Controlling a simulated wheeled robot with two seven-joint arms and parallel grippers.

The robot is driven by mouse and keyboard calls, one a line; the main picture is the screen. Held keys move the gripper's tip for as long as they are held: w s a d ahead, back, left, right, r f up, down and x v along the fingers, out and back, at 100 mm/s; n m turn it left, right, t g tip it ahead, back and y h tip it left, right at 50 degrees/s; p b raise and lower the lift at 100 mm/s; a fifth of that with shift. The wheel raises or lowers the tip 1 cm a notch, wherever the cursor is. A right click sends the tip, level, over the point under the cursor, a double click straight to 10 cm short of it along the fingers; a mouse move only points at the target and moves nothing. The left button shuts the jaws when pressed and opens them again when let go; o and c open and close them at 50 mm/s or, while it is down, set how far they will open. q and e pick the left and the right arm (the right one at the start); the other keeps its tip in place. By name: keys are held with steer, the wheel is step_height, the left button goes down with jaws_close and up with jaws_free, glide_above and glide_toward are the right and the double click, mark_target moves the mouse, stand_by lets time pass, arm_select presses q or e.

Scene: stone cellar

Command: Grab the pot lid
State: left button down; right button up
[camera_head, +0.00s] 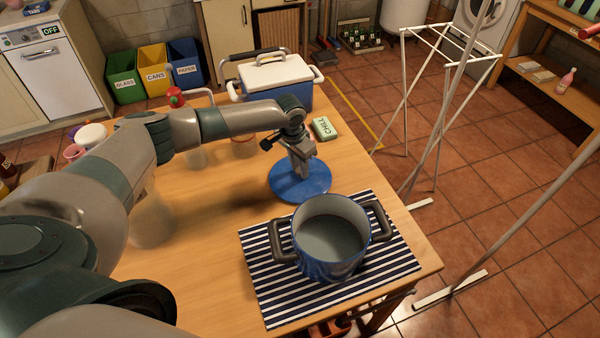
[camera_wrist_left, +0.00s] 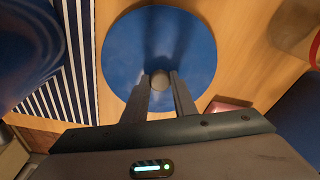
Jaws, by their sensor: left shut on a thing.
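The blue round pot lid (camera_head: 311,189) is at the table's right side, just behind the pot. My left gripper (camera_head: 301,172) points down over its middle and is shut on its knob. In the left wrist view the lid (camera_wrist_left: 125,60) fills the upper middle, and the knob sits between the fingertips of the gripper (camera_wrist_left: 160,82). I cannot tell whether the lid touches the table. The open blue pot (camera_head: 330,240) with two dark handles stands on a striped cloth. My right gripper is not in view.
The striped cloth (camera_head: 265,282) lies at the table's near right corner. A blue and white cooler (camera_head: 275,80), a green "CHILL" box (camera_head: 324,128) and glass jars stand behind the lid. A white drying rack (camera_head: 450,55) stands on the floor to the right.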

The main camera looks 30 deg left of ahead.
arm_select(q)
steer(key=shift+r, duration=0.15)
step_height(320, 180, up, 10)
steer(key=b, duration=0.3)
stand_by(0.6)
